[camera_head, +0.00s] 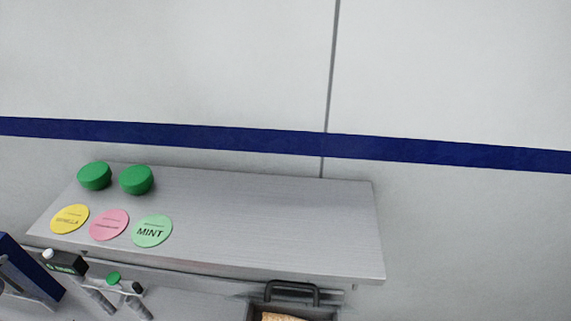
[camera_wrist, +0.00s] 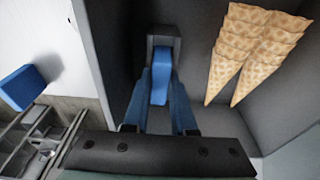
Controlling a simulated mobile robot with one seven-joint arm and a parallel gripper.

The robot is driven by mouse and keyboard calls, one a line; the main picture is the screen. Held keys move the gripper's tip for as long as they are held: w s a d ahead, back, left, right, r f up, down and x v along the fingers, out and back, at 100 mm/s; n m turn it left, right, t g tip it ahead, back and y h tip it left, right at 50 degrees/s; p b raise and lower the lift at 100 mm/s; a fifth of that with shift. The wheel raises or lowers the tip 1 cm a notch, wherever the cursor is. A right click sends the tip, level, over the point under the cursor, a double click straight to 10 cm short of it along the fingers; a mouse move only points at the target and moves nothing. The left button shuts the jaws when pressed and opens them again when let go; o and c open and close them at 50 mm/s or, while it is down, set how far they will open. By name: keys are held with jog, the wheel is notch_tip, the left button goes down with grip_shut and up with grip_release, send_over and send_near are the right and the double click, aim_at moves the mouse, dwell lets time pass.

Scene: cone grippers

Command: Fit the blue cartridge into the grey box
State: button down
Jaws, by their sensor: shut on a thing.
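In the wrist view my gripper (camera_wrist: 161,102) points up the picture. Its two blue-grey fingers are shut on a blue piece (camera_wrist: 160,86), which looks like the blue cartridge. A small grey square piece (camera_wrist: 164,36) sits at the blue piece's far end. I cannot tell how the two join. A dark grey box (camera_wrist: 204,26) lies under and around the gripper, with its wall at the left. In the head view its handle (camera_head: 291,288) and rim show at the bottom edge. My gripper is not visible there.
Stacked waffle cones (camera_wrist: 256,48) stand in the box, right of my gripper. A separate blue block (camera_wrist: 22,87) lies outside at the left, near a grey rack (camera_wrist: 40,132). A grey shelf (camera_head: 270,225) holds green lids (camera_head: 136,180) and round flavour labels (camera_head: 109,225); its right half is clear.

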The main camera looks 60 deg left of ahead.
jog(key=shift+f, duration=0.1)
jog(key=c, duration=1.2)
grip_release()
jog(key=shift+f, duration=0.1)
jog(key=o, duration=0.5)
jog(key=shift+c, duration=0.2)
notch_tip(320, 180, up, 12)
jog(key=s+a, duration=0.1)
jog(key=shift+s+b, duration=0.15)
jog(key=shift+b, duration=0.25)
jog(key=shift+a, duration=0.1)
jog(key=shift+s, duration=0.1)
